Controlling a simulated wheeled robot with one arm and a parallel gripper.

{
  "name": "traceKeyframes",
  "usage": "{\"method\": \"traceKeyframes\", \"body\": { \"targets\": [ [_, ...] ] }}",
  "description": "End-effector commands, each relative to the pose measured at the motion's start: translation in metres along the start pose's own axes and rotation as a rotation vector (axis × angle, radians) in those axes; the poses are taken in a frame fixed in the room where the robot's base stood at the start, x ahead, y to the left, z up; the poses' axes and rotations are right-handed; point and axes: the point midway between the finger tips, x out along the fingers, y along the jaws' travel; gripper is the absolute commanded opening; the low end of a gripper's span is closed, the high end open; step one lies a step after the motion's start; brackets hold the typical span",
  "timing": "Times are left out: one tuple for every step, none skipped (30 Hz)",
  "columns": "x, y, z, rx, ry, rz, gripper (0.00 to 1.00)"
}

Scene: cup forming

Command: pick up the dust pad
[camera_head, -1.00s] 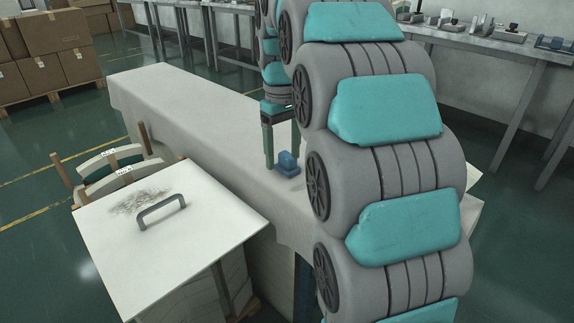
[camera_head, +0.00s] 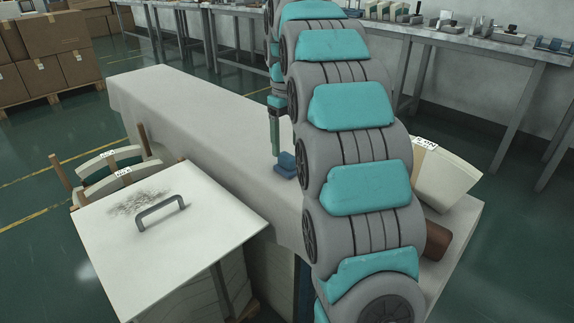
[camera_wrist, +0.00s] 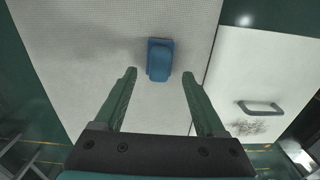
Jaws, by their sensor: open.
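The dust pad (camera_head: 286,165) is a small blue block with a raised grip, lying on the long pale covered table (camera_head: 190,105). In the wrist view the dust pad (camera_wrist: 159,60) lies just beyond the fingertips, roughly centred between them. My gripper (camera_wrist: 159,72) has two green fingers spread wide apart with nothing between them. In the head view my gripper (camera_head: 277,138) points down beside the dust pad, with one finger partly hidden by my arm.
A white lid (camera_head: 190,235) with a grey handle (camera_head: 160,212) and a dark smudge sits at the front left. Labelled curved pieces (camera_head: 112,160) stand behind it.

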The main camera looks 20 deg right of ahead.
Motion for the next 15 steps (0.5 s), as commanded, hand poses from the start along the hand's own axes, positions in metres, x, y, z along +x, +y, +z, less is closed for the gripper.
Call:
{"method": "traceKeyframes", "body": {
  "targets": [
    [0.003,0.000,0.001,0.000,-0.002,-0.001,0.72],
    [0.005,0.000,0.001,0.000,-0.003,-0.002,0.72],
    [0.008,0.000,0.001,0.000,-0.004,-0.002,0.72],
    [0.011,0.000,0.001,0.000,-0.003,-0.001,0.72],
    [0.013,0.000,0.001,0.001,-0.002,0.000,0.72],
    [0.018,0.000,0.001,0.001,-0.001,0.001,0.72],
    [0.022,0.000,0.001,0.001,-0.002,0.000,0.72],
    [0.026,0.000,0.002,0.001,-0.004,-0.001,0.72],
    [0.032,0.000,0.003,0.001,-0.006,-0.002,0.72],
    [0.036,0.000,0.002,0.001,-0.005,-0.001,0.72],
    [0.040,0.000,0.002,0.001,-0.003,0.000,0.72],
    [0.043,0.001,0.001,0.001,-0.002,0.001,0.72],
    [0.046,0.001,0.002,0.000,-0.001,0.001,0.72],
    [0.047,0.000,0.002,0.000,-0.001,0.001,0.72],
    [0.049,0.000,0.002,0.000,-0.001,0.000,0.72]
  ]
}}
